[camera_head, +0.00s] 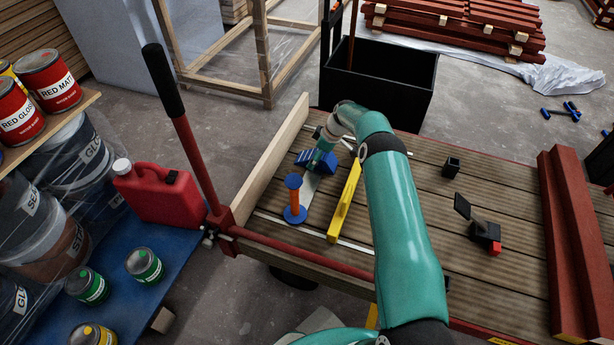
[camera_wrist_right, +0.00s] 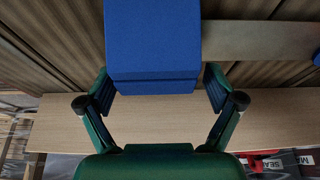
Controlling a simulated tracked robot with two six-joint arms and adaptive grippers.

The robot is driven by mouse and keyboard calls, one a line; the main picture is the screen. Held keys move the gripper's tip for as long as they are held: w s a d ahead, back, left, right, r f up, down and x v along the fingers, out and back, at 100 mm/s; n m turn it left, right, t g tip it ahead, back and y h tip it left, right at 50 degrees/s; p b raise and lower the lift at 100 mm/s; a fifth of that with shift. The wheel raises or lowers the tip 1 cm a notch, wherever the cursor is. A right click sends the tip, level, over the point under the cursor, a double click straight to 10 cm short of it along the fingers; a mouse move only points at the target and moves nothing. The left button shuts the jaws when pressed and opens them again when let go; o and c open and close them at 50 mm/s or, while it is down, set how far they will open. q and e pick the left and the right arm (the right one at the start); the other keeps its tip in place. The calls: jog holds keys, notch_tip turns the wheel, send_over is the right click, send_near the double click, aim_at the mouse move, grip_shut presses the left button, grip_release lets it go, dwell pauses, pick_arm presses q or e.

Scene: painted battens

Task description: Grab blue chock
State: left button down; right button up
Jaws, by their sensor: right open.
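The blue chock (camera_head: 318,163) lies on the slatted bench top near its left edge, partly covered by my right gripper in the head view. In the right wrist view the chock (camera_wrist_right: 152,45) is a plain blue block with a stepped front face. My right gripper (camera_wrist_right: 158,88) is open, with one finger on each side of the chock's near end. Gaps show between the fingers and the block. In the head view the right gripper (camera_head: 320,158) is over the chock, its fingers hard to make out. My left gripper is out of view.
An orange and blue spool (camera_head: 294,200) and a yellow level-like bar (camera_head: 344,202) stand close to the chock. A pale upright board (camera_head: 272,160) edges the bench's left side. A black clamp-like tool (camera_head: 480,228) and red beams (camera_head: 570,230) lie right.

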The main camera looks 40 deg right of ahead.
jog(key=shift+c, duration=0.4)
jog(key=shift+f, duration=0.1)
jog(key=c, duration=1.6)
